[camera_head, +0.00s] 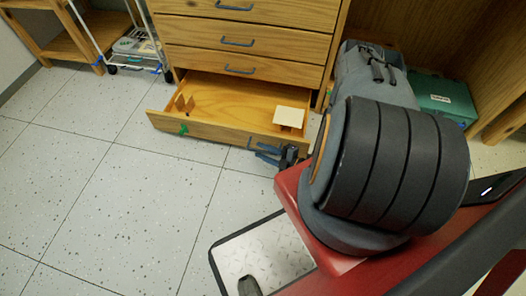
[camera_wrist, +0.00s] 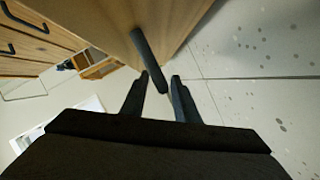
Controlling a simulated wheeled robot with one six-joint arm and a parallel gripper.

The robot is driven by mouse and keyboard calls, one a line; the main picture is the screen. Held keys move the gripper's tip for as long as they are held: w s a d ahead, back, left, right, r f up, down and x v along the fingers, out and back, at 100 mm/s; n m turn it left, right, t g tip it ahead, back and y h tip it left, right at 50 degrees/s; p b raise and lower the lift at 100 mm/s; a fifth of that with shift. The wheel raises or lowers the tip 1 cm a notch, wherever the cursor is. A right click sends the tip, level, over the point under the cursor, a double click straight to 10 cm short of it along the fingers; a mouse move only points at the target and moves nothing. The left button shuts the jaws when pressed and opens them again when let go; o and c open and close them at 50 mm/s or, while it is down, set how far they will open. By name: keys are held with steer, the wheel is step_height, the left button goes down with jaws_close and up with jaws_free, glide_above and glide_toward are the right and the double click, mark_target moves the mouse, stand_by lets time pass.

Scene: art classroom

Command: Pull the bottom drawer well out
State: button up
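The bottom drawer (camera_head: 215,131) of the wooden cabinet stands pulled out, with its inside showing from above. In the wrist view its dark bar handle (camera_wrist: 147,55) reaches down to my fingertips, and its lower end shows between them. My gripper (camera_head: 272,153) is at the right part of the drawer front. In the wrist view my gripper (camera_wrist: 160,76) has its two dark fingers apart, with a gap beside the handle. I cannot tell whether a finger touches the handle.
A pale square piece (camera_head: 289,116) and a small wooden piece (camera_head: 183,103) are in the drawer. A green spot (camera_head: 184,130) is on its front. Closed drawers (camera_head: 240,42) are above. A white trolley (camera_head: 112,45) stands at the left, a green box (camera_head: 442,97) at the right. The floor before the drawer is clear.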

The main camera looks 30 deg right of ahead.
step_height(320, 180, up, 10)
steer(key=p, duration=0.3)
steer(key=shift+p, duration=0.4)
